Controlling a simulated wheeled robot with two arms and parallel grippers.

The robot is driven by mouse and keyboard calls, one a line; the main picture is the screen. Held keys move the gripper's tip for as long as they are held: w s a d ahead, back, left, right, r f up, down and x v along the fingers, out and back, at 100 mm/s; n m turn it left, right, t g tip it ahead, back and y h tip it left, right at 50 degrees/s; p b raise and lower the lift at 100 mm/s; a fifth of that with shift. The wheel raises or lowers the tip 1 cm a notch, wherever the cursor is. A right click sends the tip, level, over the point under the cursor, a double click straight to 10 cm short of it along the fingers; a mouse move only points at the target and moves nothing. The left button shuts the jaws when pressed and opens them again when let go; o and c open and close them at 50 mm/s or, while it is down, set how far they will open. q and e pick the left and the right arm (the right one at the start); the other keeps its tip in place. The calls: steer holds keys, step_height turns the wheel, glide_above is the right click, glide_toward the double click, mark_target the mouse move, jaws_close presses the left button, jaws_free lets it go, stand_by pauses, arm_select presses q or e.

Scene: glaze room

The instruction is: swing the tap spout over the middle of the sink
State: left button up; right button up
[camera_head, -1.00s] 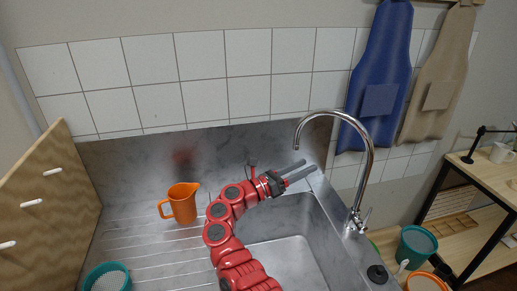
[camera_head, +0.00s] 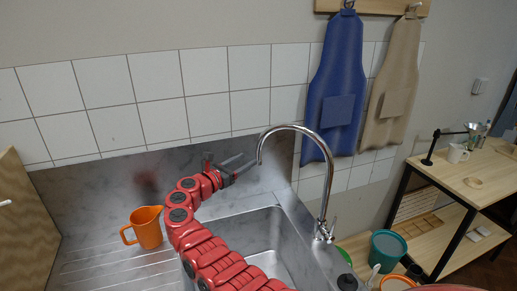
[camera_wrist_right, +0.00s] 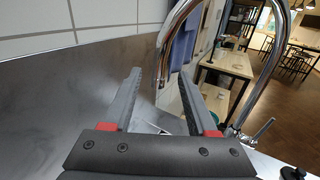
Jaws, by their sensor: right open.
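The chrome tap (camera_head: 328,180) stands at the right rim of the sink (camera_head: 275,262). Its gooseneck spout (camera_head: 285,127) arches left and back, and its open end hangs near the back right part of the basin. My right gripper (camera_head: 246,164) is open beside the spout's end, fingers pointing right. In the right wrist view the spout end (camera_wrist_right: 161,80) appears between the two spread fingers (camera_wrist_right: 161,85); I cannot tell whether it lies within their reach or just beyond. The tap's side lever (camera_wrist_right: 262,130) shows at lower right there. My left gripper is not in view.
An orange jug (camera_head: 147,229) stands on the ribbed drainboard left of my arm. The tiled wall and steel splashback (camera_head: 100,190) run close behind the gripper. Blue (camera_head: 338,85) and beige aprons hang behind the tap. A teal bucket (camera_head: 386,250) stands to the right.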

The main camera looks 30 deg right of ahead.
mark_target(257, 154)
steer(key=shift+b+x, duration=1.25)
steer(key=shift+x, duration=2.6)
steer(key=shift+f, duration=0.15)
jaws_close()
